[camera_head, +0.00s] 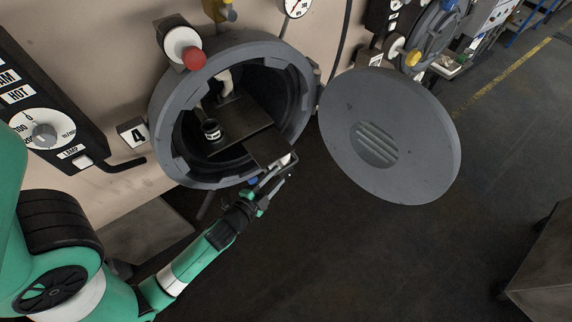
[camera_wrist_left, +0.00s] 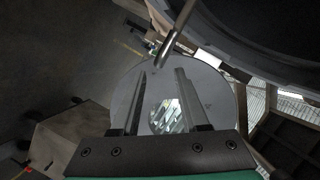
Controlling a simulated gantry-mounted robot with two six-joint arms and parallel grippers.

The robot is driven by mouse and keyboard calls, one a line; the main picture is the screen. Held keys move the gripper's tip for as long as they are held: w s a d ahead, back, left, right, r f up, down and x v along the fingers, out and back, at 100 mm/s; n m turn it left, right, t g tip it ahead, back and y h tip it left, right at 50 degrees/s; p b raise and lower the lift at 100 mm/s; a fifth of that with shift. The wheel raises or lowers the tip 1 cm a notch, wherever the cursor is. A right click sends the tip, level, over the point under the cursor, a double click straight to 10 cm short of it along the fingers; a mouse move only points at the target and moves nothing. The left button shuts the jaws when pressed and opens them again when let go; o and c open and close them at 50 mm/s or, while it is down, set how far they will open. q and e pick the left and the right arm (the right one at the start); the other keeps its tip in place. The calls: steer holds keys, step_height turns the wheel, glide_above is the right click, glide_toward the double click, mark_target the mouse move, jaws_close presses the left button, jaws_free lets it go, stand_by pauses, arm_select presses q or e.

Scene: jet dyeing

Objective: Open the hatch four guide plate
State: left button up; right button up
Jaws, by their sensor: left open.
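Hatch four's round grey opening (camera_head: 160,110), beside the "4" label (camera_head: 133,133), stands open. Its round door (camera_head: 420,110) is swung out to the right and also shows in the left wrist view (camera_wrist_left: 218,90). A dark flat plate, seemingly the guide plate (camera_head: 265,149), lies at the lower right of the mouth. My left gripper (camera_head: 278,172) is at this plate's outer edge, with its fingers apart. In the left wrist view, a metal rod (camera_wrist_left: 178,35) lies just beyond the open fingers (camera_wrist_left: 160,72); I cannot tell if they touch it. My right gripper is out of view.
Inside the drum, a dark shelf (camera_head: 238,115) holds a small black cylinder (camera_head: 211,130). A red-knobbed fitting (camera_head: 193,58) sits above the hatch rim. A control panel (camera_head: 40,110) is at the left. The floor below the door is clear; a box-like object (camera_head: 545,265) stands at lower right.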

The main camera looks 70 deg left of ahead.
mark_target(284, 169)
arm_select(q)
steer(key=x, duration=0.6)
jaws_close()
stand_by(1.2)
